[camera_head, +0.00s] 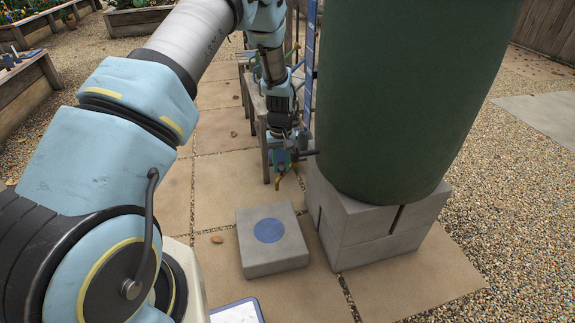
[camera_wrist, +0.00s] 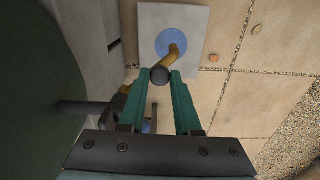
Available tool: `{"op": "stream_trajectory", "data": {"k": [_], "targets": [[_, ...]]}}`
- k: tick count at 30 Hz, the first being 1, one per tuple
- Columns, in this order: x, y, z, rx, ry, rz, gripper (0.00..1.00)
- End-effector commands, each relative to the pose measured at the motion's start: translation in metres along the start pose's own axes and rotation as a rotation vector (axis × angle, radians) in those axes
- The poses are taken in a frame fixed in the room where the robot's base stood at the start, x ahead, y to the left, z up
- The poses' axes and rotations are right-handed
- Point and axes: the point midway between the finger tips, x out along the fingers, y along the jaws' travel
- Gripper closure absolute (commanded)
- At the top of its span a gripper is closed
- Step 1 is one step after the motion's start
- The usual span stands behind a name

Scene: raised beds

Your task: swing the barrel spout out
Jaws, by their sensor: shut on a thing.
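The green barrel (camera_head: 405,90) stands on grey blocks, and its side fills the left of the wrist view (camera_wrist: 30,110). A dark pipe (camera_head: 310,153) sticks out from the barrel's left side. The brass spout (camera_head: 281,182) hangs near the pipe's end; it also shows in the wrist view (camera_wrist: 178,48), where its tip overlaps the blue disc. My gripper (camera_wrist: 161,73) is shut on the spout, with its green fingertips either side of a dark round part at the brass piece's near end. In the head view my gripper (camera_head: 287,160) partly hides the spout.
A low grey slab (camera_head: 248,260) with a blue disc (camera_head: 269,230) lies on the paving in front of the spout. The grey block base (camera_head: 370,240) is to its right. A wooden bench (camera_head: 262,130) stands behind my gripper.

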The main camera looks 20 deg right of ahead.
Motion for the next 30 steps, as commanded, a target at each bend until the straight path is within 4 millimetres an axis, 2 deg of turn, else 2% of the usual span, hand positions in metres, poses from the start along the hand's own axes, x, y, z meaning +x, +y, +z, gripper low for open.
{"op": "stream_trajectory", "data": {"k": [10,18,30], "targets": [[0.000,-0.016,-0.021,0.323,0.000,0.000,1.00],[0.000,-0.021,-0.037,0.543,0.001,0.000,1.00],[0.000,-0.023,-0.051,0.722,0.001,-0.001,1.00]]}}
